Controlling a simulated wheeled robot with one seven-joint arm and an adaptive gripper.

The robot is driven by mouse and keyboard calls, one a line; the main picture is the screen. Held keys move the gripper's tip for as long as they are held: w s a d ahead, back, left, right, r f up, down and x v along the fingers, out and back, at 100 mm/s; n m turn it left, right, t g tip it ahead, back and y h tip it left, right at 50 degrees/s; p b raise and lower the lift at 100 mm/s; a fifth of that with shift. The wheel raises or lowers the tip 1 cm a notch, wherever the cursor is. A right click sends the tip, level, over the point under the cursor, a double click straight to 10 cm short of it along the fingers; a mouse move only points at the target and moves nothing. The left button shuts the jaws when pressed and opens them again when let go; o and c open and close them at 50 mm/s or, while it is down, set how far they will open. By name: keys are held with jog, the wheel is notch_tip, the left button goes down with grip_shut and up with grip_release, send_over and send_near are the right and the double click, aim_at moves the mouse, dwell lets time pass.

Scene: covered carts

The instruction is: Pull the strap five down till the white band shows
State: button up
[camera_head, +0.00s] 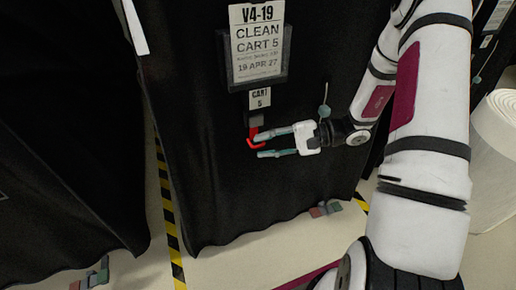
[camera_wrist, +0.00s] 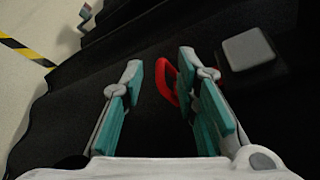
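The black covered cart marked cart 5 (camera_head: 215,165) stands in front of me. Below its small "CART 5" tag (camera_head: 260,98) is a grey block (camera_head: 256,118), which also shows in the wrist view (camera_wrist: 248,50). A red strap loop (camera_head: 252,137) hangs just under the block. My gripper (camera_head: 259,147) reaches in from the right, with its teal-padded fingers apart. In the wrist view the red loop (camera_wrist: 167,88) lies between the fingers (camera_wrist: 161,62), close to the right one. I cannot tell whether they touch. Part of the loop is hidden behind that finger.
Another black covered cart (camera_head: 55,190) stands at the left, beyond yellow-black floor tape (camera_head: 167,200). A white roll (camera_head: 497,150) stands at the right. Pale floor (camera_head: 270,255) is clear in front.

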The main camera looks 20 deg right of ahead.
jog(key=shift+x, duration=1.15)
grip_shut()
notch_tip(320, 180, down, 11)
jog(key=b, duration=0.7)
jog(key=shift+r, duration=0.1)
grip_release()
jog(key=shift+r, duration=0.1)
